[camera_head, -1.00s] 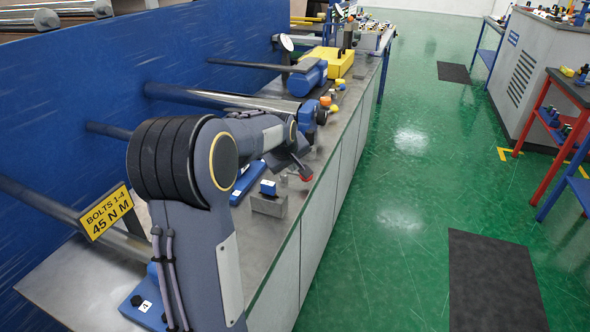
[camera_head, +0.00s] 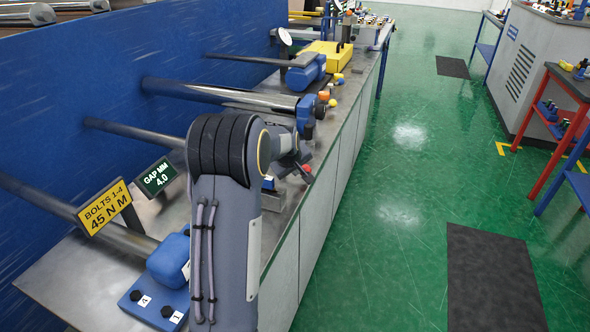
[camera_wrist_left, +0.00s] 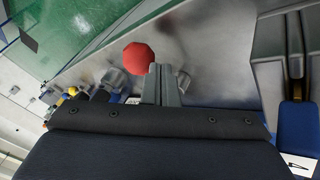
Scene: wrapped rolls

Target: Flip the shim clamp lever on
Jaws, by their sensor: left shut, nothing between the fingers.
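A round red knob (camera_wrist_left: 139,57) shows in the left wrist view, just left of my left gripper's fingertips (camera_wrist_left: 162,70). I cannot tell whether they touch. The fingers are shut with nothing between them. In the head view the red knob (camera_head: 307,169) is at the bench's front edge, beside my dark left gripper (camera_head: 293,163). The lever's shaft is not clear. A grey block (camera_head: 271,200) on the bench is mostly hidden behind my left arm. In the wrist view a grey bracket (camera_wrist_left: 277,52) with a blue part (camera_wrist_left: 297,124) stands at right. My right gripper is out of view.
A "GAP MM 4.0" sign (camera_head: 157,177) and a yellow "BOLTS 1-4 45 N M" sign (camera_head: 105,208) stand on the left. A blue fixture (camera_head: 168,262) is at the near end. Metal rollers (camera_head: 218,94) reach across the bench. The green floor (camera_head: 400,200) at right has free room.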

